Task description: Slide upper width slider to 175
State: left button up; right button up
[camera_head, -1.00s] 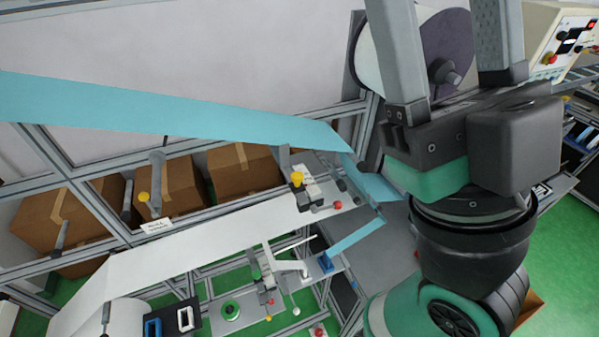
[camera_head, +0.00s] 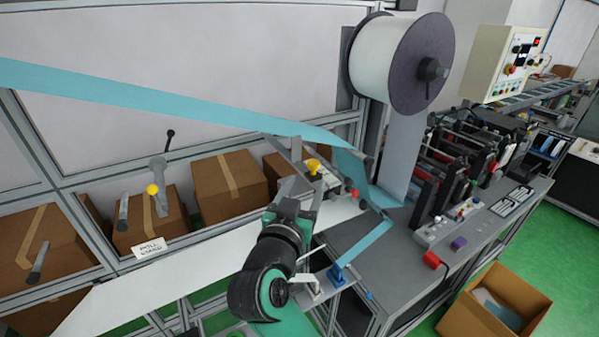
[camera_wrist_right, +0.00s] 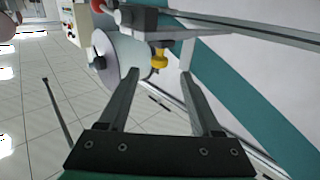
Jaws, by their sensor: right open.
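The upper width slider has a yellow knob (camera_head: 313,165) and sits on a grey bracket by the blue web, right of centre in the head view. The yellow knob also shows in the right wrist view (camera_wrist_right: 158,59), just beyond the fingertips and roughly between them. My right gripper (camera_wrist_right: 159,74) is open and empty, with its two fingers spread. In the head view my right gripper (camera_head: 304,180) is just below the knob, partly hidden by its own wrist. Contact with the knob cannot be told. The scale numbers are too small to read. My left gripper is not in view.
A teal web (camera_head: 150,97) runs across above the slider, and a white web (camera_head: 190,258) runs below. A red knob (camera_head: 354,193) is close to the slider's right. A large white roll (camera_head: 388,62) stands behind. Cardboard boxes (camera_head: 228,186) fill the shelf at left.

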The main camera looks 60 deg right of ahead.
aim_at(315, 161)
jog(key=x, duration=1.1)
jog(key=shift+w+d+r, duration=0.1)
jog(key=shift+d+r, duration=0.05)
jog(key=shift+d, duration=0.15)
grip_shut()
dwell(0.9)
